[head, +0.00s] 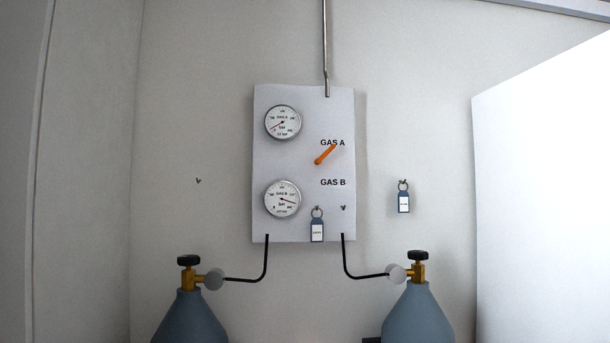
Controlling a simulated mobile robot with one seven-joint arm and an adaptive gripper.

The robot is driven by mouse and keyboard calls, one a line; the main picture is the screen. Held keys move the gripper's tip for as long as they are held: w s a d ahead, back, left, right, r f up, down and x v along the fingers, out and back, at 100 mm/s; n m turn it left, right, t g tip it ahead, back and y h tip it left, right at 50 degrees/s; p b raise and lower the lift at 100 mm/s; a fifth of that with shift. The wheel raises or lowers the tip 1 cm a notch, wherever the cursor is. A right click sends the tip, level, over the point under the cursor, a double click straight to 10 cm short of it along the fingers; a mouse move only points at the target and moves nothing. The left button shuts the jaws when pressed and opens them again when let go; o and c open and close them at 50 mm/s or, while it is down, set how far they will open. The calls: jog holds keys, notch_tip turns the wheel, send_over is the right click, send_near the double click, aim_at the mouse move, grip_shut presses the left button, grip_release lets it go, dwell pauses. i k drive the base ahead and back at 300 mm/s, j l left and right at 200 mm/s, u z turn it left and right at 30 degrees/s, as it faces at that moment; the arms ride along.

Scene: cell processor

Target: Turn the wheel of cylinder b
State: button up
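Two blue-grey gas cylinders stand against the wall in the head view, a left one (190,322) and a right one (418,316). I see no letter on either, so I cannot tell which is cylinder b. Each has a brass valve with a black wheel on top, the left wheel (189,260) and the right wheel (417,255). A round grey regulator and a black hose run from each valve to the panel. The lower parts of both cylinders are cut off. My gripper is not in view.
A white panel (335,110) on the wall has an upper gauge (283,122), a lower gauge (283,198) and an orange lever (325,155) by GAS A. Tags hang on the panel (317,229) and right wall (404,202). A white surface (545,200) stands at the right.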

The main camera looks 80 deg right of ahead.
aim_at(187, 261)
jog(key=z, duration=2.4)
